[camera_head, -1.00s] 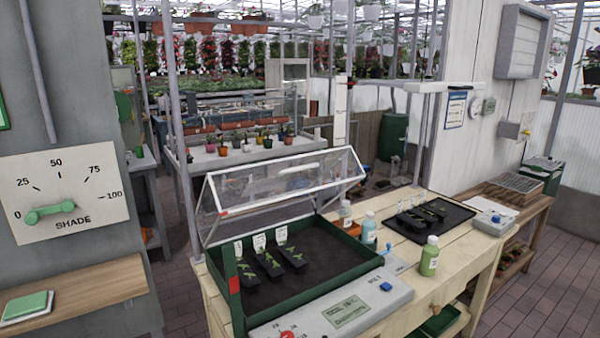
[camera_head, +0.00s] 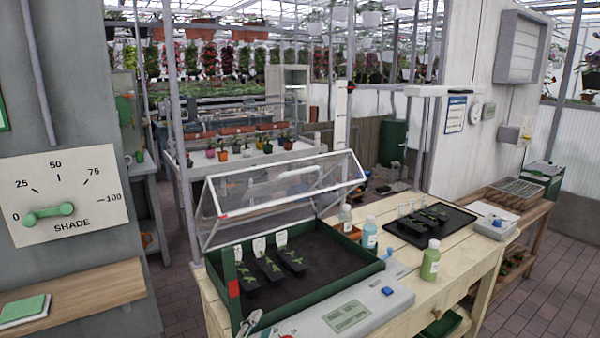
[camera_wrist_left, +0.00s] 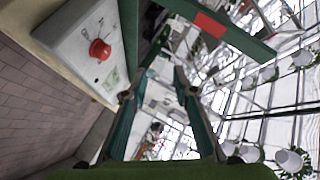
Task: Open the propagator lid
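The propagator is a green-rimmed tray (camera_head: 330,292) of dark soil on the wooden bench. Its clear, white-framed lid (camera_head: 285,187) is tilted up over the tray's back side, leaving the front uncovered. A red patch (camera_head: 233,289) marks the tray's front left corner; a red patch also shows on a green bar in the left wrist view (camera_wrist_left: 209,23). My left gripper (camera_head: 250,322) just enters at the bottom, by the front left corner. In the left wrist view its fingers (camera_wrist_left: 155,88) are apart with nothing visibly held. My right gripper is out of view.
A grey control box (camera_head: 350,312) lies along the tray's front; its red knob (camera_wrist_left: 100,50) shows in the left wrist view. Bottles (camera_head: 431,260) and a black seedling tray (camera_head: 430,224) stand to the right. A metal post (camera_head: 178,130) rises behind the tray's left side.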

